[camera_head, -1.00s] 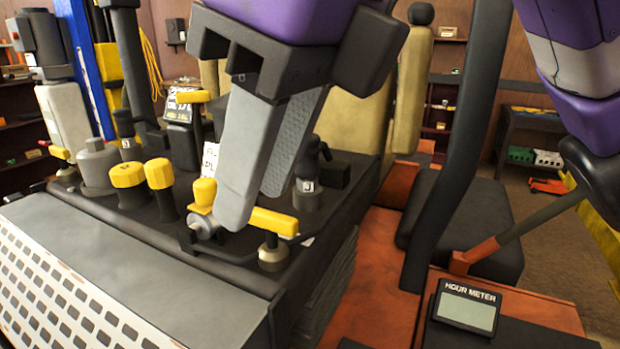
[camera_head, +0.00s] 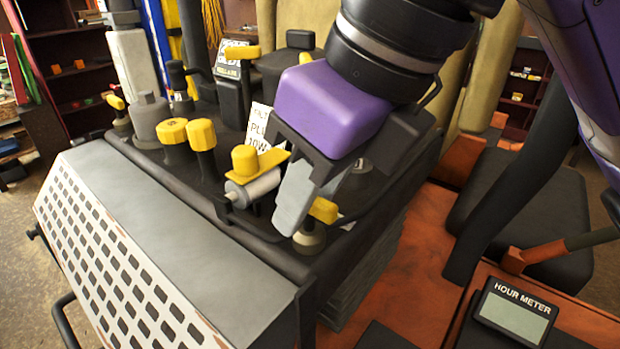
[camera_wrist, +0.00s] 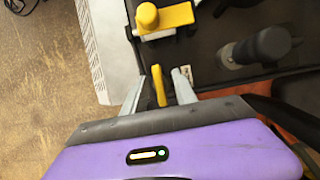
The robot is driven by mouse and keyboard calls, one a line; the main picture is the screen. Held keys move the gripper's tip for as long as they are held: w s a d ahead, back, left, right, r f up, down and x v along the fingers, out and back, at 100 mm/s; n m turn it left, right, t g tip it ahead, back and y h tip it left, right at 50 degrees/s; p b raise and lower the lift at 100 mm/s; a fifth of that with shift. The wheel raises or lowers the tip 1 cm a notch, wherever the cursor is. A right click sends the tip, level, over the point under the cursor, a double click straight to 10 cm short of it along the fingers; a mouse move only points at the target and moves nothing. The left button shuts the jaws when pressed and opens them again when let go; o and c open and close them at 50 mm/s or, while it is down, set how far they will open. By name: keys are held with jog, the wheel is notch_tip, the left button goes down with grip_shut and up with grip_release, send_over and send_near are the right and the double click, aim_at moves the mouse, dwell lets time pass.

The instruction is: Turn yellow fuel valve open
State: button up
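The yellow fuel valve has a yellow lever (camera_head: 323,210) on a round metallic base (camera_head: 309,240) at the near right corner of the dark panel. It also shows in the wrist view (camera_wrist: 159,86), standing between my two grey fingers. My gripper (camera_head: 306,208) is open around the lever, and it also shows in the wrist view (camera_wrist: 158,84). Gaps show on both sides of the lever there, so neither finger seems to press on it. The near finger hides part of the lever in the head view.
A yellow-knobbed part with a silver cylinder (camera_head: 252,188) sits close to the left of my fingers. Two yellow knobs (camera_head: 201,135) and a white placard (camera_head: 258,128) stand farther left. A black-handled lever (camera_wrist: 262,46) is nearby. An hour meter (camera_head: 514,312) lies at lower right.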

jog(key=shift+f, duration=0.1)
grip_shut()
jog(key=shift+n+b, duration=0.3)
jog(key=shift+b, duration=0.05)
jog(key=shift+f+n+g+b, duration=0.1)
jog(key=shift+n+g+b, duration=0.3)
jog(key=shift+n+b, duration=0.45)
jog(key=n+g+y+b, duration=0.1)
jog(key=n, duration=0.2)
jog(key=shift+n, duration=0.35)
jog(key=n+g, duration=0.1)
jog(key=n, duration=0.1)
jog(key=n+g, duration=0.1)
jog(key=n, duration=0.3)
jog(key=shift+r+g, duration=0.25)
jog(key=shift+g, duration=0.15)
jog(key=n+h, duration=0.1)
jog(key=n, duration=0.2)
jog(key=n+g+p, duration=0.1)
jog(key=n, duration=0.1)
jog(key=shift+n+g+h+p, duration=0.3)
jog(key=shift+n+h, duration=0.1)
jog(key=shift+f, duration=0.1)
